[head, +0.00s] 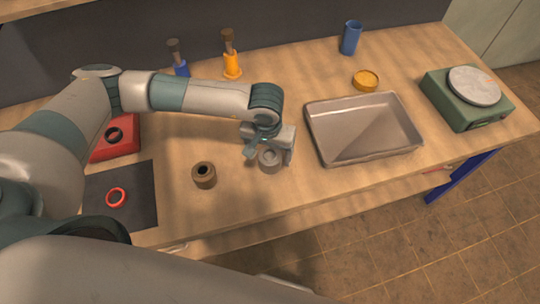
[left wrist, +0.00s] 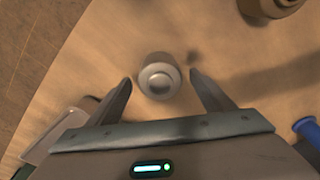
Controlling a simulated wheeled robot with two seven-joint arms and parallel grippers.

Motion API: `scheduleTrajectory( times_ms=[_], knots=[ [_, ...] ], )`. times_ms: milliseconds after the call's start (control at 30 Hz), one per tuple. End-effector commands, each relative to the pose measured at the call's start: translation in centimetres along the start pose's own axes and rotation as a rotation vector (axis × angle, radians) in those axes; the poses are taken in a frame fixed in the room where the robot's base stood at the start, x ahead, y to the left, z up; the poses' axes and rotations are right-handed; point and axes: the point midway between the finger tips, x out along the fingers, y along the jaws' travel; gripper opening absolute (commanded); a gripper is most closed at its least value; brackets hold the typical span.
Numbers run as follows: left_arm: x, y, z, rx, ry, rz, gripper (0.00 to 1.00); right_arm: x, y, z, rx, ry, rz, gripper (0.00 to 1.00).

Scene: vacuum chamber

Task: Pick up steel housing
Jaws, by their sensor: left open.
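The steel housing (head: 270,158) is a small grey, stepped round part standing on the wooden bench, left of the metal tray. In the left wrist view it shows from above (left wrist: 158,75), near the line between the two fingertips. My left gripper (head: 269,152) is directly over and around it, open, with one finger on each side. The left wrist view (left wrist: 160,78) shows a gap between each finger and the housing. The gripper partly hides the housing in the head view. My right gripper is not in view.
A brown round part (head: 204,175) stands left of the housing. The metal tray (head: 318,133) is close on the right. A dark mat (head: 95,190) with a red ring (head: 116,197) lies at left. A green scale (head: 452,107) stands far right. The bench's front edge is near.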

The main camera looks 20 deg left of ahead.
Motion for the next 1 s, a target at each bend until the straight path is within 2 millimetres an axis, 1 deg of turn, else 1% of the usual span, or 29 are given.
scheduleTrajectory(
  times_ms=[33,100,233,667,700,767,800,867,900,933,1000],
  knots=[
    [0.4,0.0,0.0,-0.002,-0.003,-0.001,0.75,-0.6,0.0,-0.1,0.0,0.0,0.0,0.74],
    [1.2,0.0,0.0,-0.001,-0.002,-0.001,0.75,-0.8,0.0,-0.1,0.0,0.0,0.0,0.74],
    [1.9,0.0,0.0,0.0,0.0,-0.001,0.75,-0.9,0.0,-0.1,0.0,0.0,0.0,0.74],
    [2.0,0.0,0.0,0.0,0.0,0.0,0.75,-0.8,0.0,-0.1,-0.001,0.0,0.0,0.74],
    [2.0,0.0,0.0,0.0,0.0,0.0,0.7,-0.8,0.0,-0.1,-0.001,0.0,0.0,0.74],
    [2.0,0.0,0.0,0.0,0.0,0.0,0.55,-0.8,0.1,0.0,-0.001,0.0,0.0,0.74],
    [2.0,0.0,0.0,0.0,0.0,0.0,0.46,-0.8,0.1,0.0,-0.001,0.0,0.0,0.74],
    [2.0,0.0,0.0,0.0,0.0,0.0,0.32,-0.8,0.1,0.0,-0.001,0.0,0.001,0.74],
    [2.0,0.0,0.0,0.0,0.0,0.0,0.22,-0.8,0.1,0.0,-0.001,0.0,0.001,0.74],
    [2.0,0.0,0.0,0.0,0.0,0.0,0.16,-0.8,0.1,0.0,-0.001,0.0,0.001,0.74],
    [1.9,0.0,-0.1,0.0,0.002,0.001,0.16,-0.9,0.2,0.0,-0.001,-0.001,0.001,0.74]
  ],
)
